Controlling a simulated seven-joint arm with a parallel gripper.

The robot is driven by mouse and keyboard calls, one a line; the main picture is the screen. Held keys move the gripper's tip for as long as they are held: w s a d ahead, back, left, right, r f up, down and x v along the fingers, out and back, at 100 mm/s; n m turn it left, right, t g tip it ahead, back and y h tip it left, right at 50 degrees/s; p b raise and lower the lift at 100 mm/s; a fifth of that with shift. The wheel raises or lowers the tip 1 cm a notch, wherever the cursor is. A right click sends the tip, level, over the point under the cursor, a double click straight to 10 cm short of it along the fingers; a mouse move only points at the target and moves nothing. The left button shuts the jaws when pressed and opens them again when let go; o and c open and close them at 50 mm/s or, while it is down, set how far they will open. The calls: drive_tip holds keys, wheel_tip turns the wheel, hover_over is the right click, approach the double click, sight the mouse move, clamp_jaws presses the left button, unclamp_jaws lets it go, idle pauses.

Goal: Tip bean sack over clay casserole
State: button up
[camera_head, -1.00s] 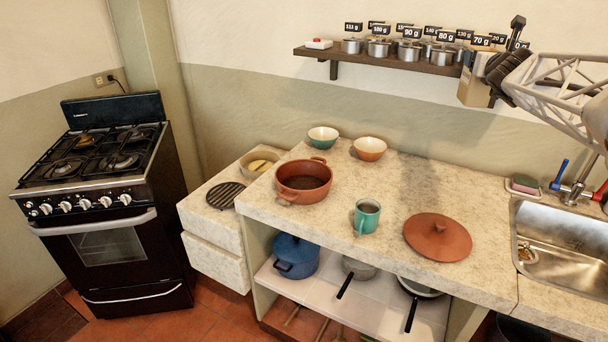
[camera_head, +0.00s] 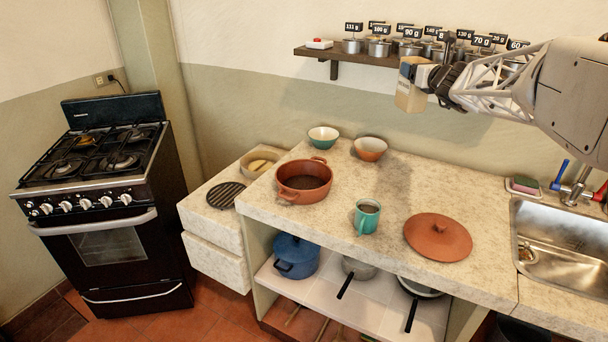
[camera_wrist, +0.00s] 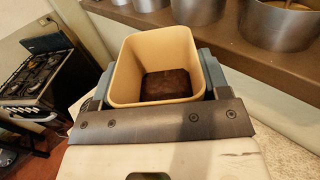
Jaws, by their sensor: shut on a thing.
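The bean sack (camera_head: 410,99) is a tan, box-like, open-topped container. My gripper (camera_head: 424,76) is shut on it and holds it upright in the air, in front of the shelf and above the back of the counter. In the wrist view the sack (camera_wrist: 124,78) sits between the two fingers (camera_wrist: 155,95), with dark brown contents low inside. The clay casserole (camera_head: 300,195) is a reddish-brown two-handled pot, uncovered, on the left end of the counter. It is below and to the left of the sack. Its inside looks dark. A matching clay lid (camera_head: 437,237) lies on the counter at right.
A wall shelf (camera_head: 335,52) with several labelled metal pots is close behind the sack. A green mug (camera_head: 367,217), a teal bowl (camera_head: 323,138) and an orange bowl (camera_head: 370,149) stand near the casserole. The sink (camera_head: 570,240) is at right. Counter between mug and bowls is clear.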

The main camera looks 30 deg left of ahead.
drive_tip(key=s+a+f+n+g+y, duration=0.1)
drive_tip(key=s+a+f+n+g, duration=0.2)
drive_tip(key=a+f, duration=0.4)
drive_tip(key=s+a+f+n+g+y, duration=0.2)
drive_tip(key=s+a+f+n+g, duration=0.1)
drive_tip(key=a+f+n+g, duration=0.2)
drive_tip(key=s+a+f+n+g+y, duration=0.1)
drive_tip(key=s+a+f+n+g, duration=0.2)
drive_tip(key=a+f+g, duration=0.6)
drive_tip(key=shift+s+a+n+y, duration=0.3)
drive_tip(key=shift+s+a+n, duration=0.15)
drive_tip(key=shift+a, duration=0.85)
drive_tip(key=shift+f+n, duration=0.1)
drive_tip(key=shift+n, duration=0.15)
drive_tip(key=n+t+h, duration=0.1)
drive_tip(key=h, duration=0.1)
drive_tip(key=n+t+h, duration=0.1)
drive_tip(key=h, duration=0.1)
drive_tip(key=s+n+t+h, duration=0.1)
drive_tip(key=n+h, duration=0.1)
drive_tip(key=shift+a+f+t+h, duration=0.1)
drive_tip(key=shift+a+t+h, duration=0.2)
drive_tip(key=shift+a+h, duration=0.1)
idle(0.4)
drive_tip(key=shift+a+f+n+t+h, duration=0.1)
drive_tip(key=shift+f+n+t+h, duration=0.2)
drive_tip(key=shift+f, duration=0.45)
idle(0.8)
